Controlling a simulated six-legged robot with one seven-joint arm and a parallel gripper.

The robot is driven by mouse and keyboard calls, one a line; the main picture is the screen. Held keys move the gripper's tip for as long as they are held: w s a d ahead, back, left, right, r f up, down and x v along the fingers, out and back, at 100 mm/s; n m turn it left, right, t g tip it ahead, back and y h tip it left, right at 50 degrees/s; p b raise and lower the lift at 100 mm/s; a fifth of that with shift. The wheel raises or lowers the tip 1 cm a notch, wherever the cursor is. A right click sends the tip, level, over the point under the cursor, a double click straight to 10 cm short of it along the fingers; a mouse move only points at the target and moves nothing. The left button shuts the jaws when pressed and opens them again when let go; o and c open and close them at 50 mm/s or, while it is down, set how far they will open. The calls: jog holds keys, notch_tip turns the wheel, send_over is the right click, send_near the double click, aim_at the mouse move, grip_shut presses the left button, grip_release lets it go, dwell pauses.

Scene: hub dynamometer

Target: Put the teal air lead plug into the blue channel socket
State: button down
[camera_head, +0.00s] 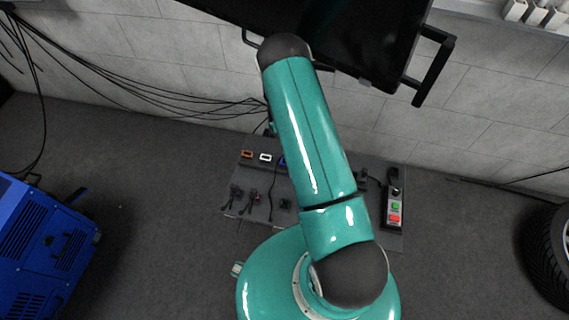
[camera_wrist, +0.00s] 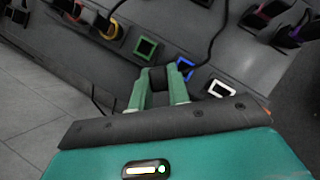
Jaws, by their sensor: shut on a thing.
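In the wrist view my gripper (camera_wrist: 158,84) is shut on a dark block-shaped plug (camera_wrist: 157,75). No teal colour shows on it from here. The blue-framed socket (camera_wrist: 185,68) is just right of the plug, with a small gap in the picture; I cannot tell the plug's height above the panel. A black lead (camera_wrist: 216,42) runs down from the top edge toward the blue socket; where it ends is unclear. In the head view my arm hides the gripper and plug, and only an edge of the blue socket (camera_head: 283,161) shows.
A green-framed socket (camera_wrist: 146,48) and a white-framed socket (camera_wrist: 220,89) flank the blue one. Other plugs with leads (camera_head: 252,195) lie on the grey panel (camera_head: 262,178). A box with green and red buttons (camera_head: 394,208) is at right. A dark screen (camera_head: 350,35) hangs above.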

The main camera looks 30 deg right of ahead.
jog(key=shift+s+f, duration=0.2)
jog(key=shift+f, duration=0.05)
jog(key=shift+a, duration=0.15)
jog(key=shift+s+a+r, duration=0.1)
jog(key=shift+a, duration=0.5)
jog(key=shift+s+a+r, duration=0.1)
jog(key=shift+a, duration=0.45)
jog(key=m+y, duration=0.1)
jog(key=m, duration=0.1)
jog(key=m+t+y, duration=0.1)
jog(key=m, duration=0.2)
jog(key=m+y, duration=0.1)
jog(key=m, duration=0.2)
jog(key=shift+s+a+t+y, duration=0.1)
jog(key=shift+s+t+y, duration=0.2)
jog(key=shift+y, duration=0.1)
jog(key=shift+w+a, duration=0.1)
jog(key=shift+w, duration=0.3)
jog(key=shift+f, duration=1.5)
